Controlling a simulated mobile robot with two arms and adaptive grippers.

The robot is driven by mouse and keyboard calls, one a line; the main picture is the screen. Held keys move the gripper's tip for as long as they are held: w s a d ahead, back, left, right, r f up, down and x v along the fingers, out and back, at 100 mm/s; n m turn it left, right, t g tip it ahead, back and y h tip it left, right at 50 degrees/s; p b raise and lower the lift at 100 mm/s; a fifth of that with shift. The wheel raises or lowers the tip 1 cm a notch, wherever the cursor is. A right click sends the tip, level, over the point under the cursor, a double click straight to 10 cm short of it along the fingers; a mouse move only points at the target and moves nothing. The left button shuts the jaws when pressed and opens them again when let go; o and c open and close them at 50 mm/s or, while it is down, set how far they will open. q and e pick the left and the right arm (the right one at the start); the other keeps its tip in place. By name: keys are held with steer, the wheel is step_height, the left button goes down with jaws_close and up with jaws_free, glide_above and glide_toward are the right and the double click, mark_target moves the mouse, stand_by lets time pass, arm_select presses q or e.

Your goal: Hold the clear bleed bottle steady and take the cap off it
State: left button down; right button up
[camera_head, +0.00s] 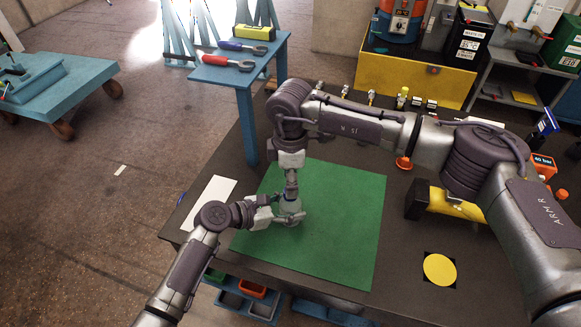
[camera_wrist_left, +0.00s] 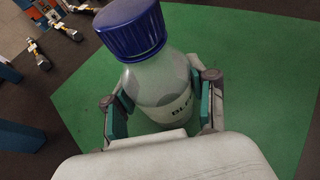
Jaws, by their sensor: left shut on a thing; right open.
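The clear bleed bottle (camera_wrist_left: 165,82) stands upright on the green mat (camera_head: 340,230), with a dark blue ribbed cap (camera_wrist_left: 130,28) seated on its neck in the left wrist view. Part of its label shows. My left gripper (camera_wrist_left: 162,108) is shut on the bottle's body, with a teal pad at either side. In the head view the bottle (camera_head: 289,209) is small and partly covered by the grippers. My right gripper (camera_head: 291,193) is open and points down from above, close over the bottle's top. The cap is not clear there, and I cannot tell whether the right fingers touch it.
A white sheet (camera_head: 208,205) lies left of the mat on the dark bench. Hose fittings (camera_head: 402,97) stand along the back. Much of the mat's right side is clear.

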steer(key=shift+f, duration=1.55)
steer(key=shift+c, duration=0.2)
